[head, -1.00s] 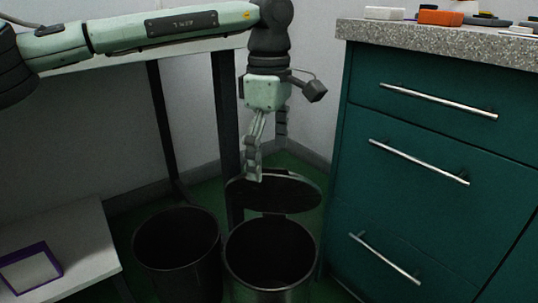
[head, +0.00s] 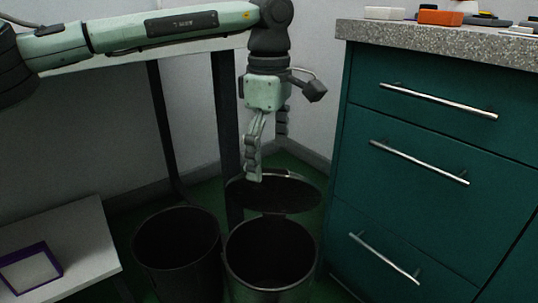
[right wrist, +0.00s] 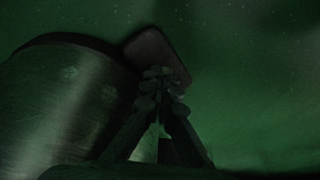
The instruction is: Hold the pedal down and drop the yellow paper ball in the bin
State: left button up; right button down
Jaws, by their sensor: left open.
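The metal pedal bin (head: 270,292) stands with its lid (head: 280,198) raised at the back, and its inside is dark. My left gripper (head: 252,172) points down above the bin's back part, in front of the raised lid. It is open, and I see nothing held in it. No yellow paper ball shows in either view. In the right wrist view, the bin's metal wall (right wrist: 60,110) fills the left side. The dark pedal (right wrist: 158,48) sticks out beside it. My right gripper (right wrist: 160,80) has its fingertips together at the pedal, seemingly touching it.
A dark open bin (head: 180,280) stands close on the left. A low white shelf (head: 85,245) with a purple-edged box (head: 30,268) is at the lower left. A teal drawer cabinet (head: 430,140) with a speckled top (head: 440,42) stands close on the right.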

jog(key=shift+s+d+f, duration=0.25)
jog(key=shift+s+d, duration=0.05)
jog(key=shift+w+a+r+p, duration=0.1)
jog(key=shift+a+r+p, duration=0.05)
jog(key=shift+r+p, duration=1.7)
jog(key=shift+w+a+r+p, duration=0.1)
jog(key=shift+r+p, duration=1.6)
jog(key=shift+r, duration=0.15)
